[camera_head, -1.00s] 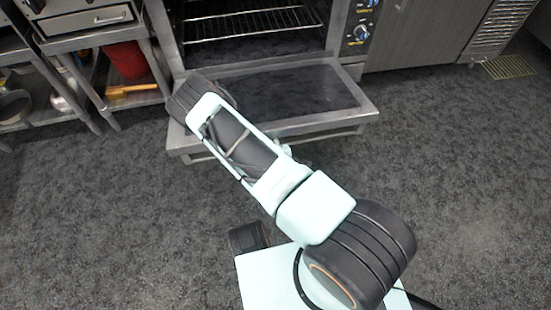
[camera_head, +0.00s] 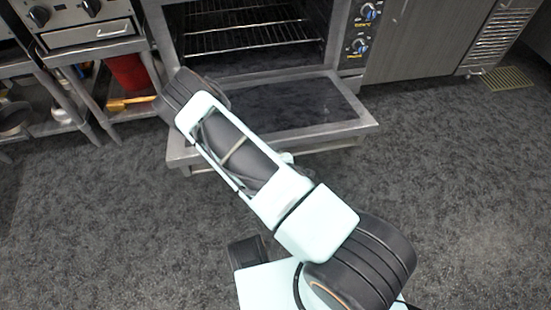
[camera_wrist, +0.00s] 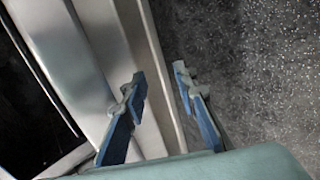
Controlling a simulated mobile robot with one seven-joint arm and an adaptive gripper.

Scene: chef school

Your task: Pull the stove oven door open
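The oven door (camera_head: 290,106) is steel with a dark inner panel. It is swung down, close to level, in front of the oven (camera_head: 262,70), whose cavity and wire racks show in the head view. My arm reaches over the door's left part, and my gripper is hidden there. In the wrist view, my gripper (camera_wrist: 160,100) has its two blue fingers apart. The left finger overlaps the steel door edge (camera_wrist: 85,50); the right one is over the floor side. A steel strip, perhaps the handle (camera_wrist: 158,75), runs between them; contact cannot be told.
A steel shelf unit with a red pot (camera_head: 128,72) stands left of the oven. Control knobs (camera_head: 359,45) and a grey cabinet (camera_head: 410,45) are to the right. A floor grate (camera_head: 506,78) lies at far right. The dark floor in front is clear.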

